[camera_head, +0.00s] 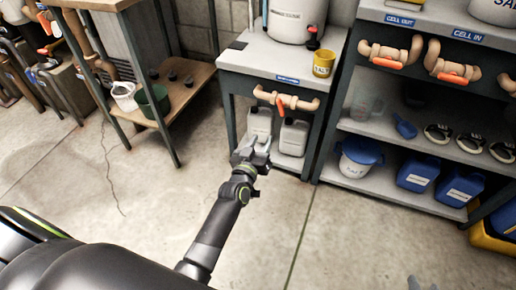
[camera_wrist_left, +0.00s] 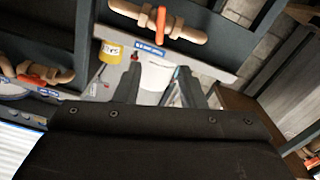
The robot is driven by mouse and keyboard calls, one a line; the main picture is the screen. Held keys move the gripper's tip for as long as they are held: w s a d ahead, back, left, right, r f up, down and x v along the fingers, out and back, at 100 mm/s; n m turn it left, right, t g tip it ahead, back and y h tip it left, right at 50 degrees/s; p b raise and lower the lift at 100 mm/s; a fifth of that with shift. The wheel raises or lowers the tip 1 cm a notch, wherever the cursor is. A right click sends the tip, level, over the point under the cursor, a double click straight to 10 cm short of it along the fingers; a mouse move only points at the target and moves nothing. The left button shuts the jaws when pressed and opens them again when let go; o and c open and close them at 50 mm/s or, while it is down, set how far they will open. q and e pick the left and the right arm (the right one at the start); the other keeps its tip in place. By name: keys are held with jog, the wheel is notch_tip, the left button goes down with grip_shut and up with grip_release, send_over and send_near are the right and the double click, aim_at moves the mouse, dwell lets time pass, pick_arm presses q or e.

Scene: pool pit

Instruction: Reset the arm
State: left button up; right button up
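My left gripper (camera_head: 256,146) is at the end of my arm, in front of the small cabinet with the white tank. Its two fingers stand apart with nothing between them, and they also show apart in the left wrist view (camera_wrist_left: 158,88). Small grey tips at the bottom edge of the head view look like my right gripper (camera_head: 421,285); most of it is cut off, and its opening cannot be made out.
The small cabinet (camera_head: 240,58) carries a yellow cup (camera_head: 323,63), with a pipe and orange valve (camera_head: 286,101) on its front. White jugs (camera_head: 293,137) stand below. The shelf unit (camera_head: 380,131) is right, a wooden bench (camera_head: 177,106) left. The floor (camera_head: 400,235) between is clear.

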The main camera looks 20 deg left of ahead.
dwell(0.5)
